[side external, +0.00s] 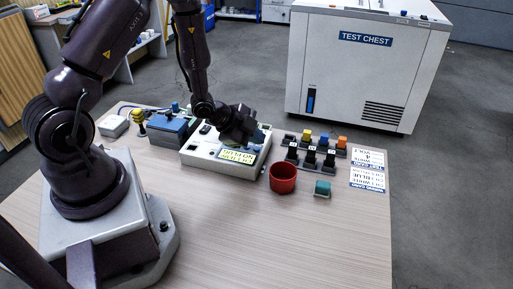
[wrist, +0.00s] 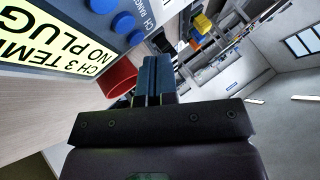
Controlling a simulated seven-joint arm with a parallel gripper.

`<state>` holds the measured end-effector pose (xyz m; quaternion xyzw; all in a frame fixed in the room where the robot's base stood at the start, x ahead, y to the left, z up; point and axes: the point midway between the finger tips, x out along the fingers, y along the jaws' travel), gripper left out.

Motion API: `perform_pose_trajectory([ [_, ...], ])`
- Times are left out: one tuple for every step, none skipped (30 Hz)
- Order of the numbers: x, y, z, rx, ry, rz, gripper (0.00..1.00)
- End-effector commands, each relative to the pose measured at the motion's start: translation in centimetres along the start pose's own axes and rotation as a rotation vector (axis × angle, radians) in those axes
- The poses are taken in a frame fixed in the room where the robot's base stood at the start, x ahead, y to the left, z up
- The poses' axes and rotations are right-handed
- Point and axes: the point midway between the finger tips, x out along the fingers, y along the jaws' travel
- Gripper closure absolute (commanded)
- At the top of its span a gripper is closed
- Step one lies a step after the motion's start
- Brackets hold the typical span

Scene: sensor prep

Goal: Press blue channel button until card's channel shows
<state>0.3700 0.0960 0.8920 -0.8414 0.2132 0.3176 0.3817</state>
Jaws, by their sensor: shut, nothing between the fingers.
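The cream meter box (side external: 225,165) stands mid-table. Its yellow display (side external: 238,156) also shows in the wrist view (wrist: 48,50), reading "CH 3 TEM…" and "NO PLUG", partly cut off. Blue round buttons (wrist: 122,22) sit beside the display, near the printed letters "CH" and "RANGE". My gripper (side external: 240,138) is over the box's right part. In the wrist view its fingers (wrist: 153,65) are together and empty; I cannot tell whether they touch a button. Printed cards (side external: 368,172) lie at the table's right; their small upside-down text is hard to read.
A rack (side external: 311,160) holds yellow, blue, orange and black plugs. A blue box (side external: 172,132) is at the left. The front table (side external: 270,245) is clear.

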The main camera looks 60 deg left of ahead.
Motion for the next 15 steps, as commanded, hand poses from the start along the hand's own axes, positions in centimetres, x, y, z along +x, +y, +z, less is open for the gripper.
perform_pose_trajectory([
  [0.0, 0.0, 0.0, 0.0, 0.0, 0.0, 1.0],
  [0.0, 0.0, 0.0, 0.0, 0.0, 0.0, 1.0],
  [0.0, 0.0, 0.0, 0.0, 0.0, 0.0, 1.0],
  [-0.1, -0.1, -0.1, 0.0, 0.0, -0.001, 1.0],
  [-0.2, -0.2, -0.1, 0.0, 0.001, -0.001, 1.0],
  [-0.4, -0.3, -0.3, 0.0, 0.002, -0.003, 1.0],
  [-0.6, -0.5, -0.4, -0.001, 0.002, -0.003, 1.0],
  [-0.8, -0.7, -0.6, -0.001, 0.002, -0.004, 1.0],
  [-1.1, -0.9, -0.8, 0.0, 0.002, -0.004, 1.0],
  [-1.3, -1.0, -1.0, 0.001, 0.002, -0.003, 1.0],
  [-1.5, -1.2, -1.1, 0.001, 0.003, -0.004, 1.0],
  [-1.8, -1.4, -1.3, 0.0, 0.002, -0.004, 1.0],
  [-2.0, -1.5, -1.5, 0.0, 0.002, -0.004, 1.0],
  [-2.2, -1.7, -1.6, 0.001, 0.002, -0.004, 1.0],
  [-2.5, -1.9, -1.9, 0.001, 0.003, -0.003, 1.0],
])
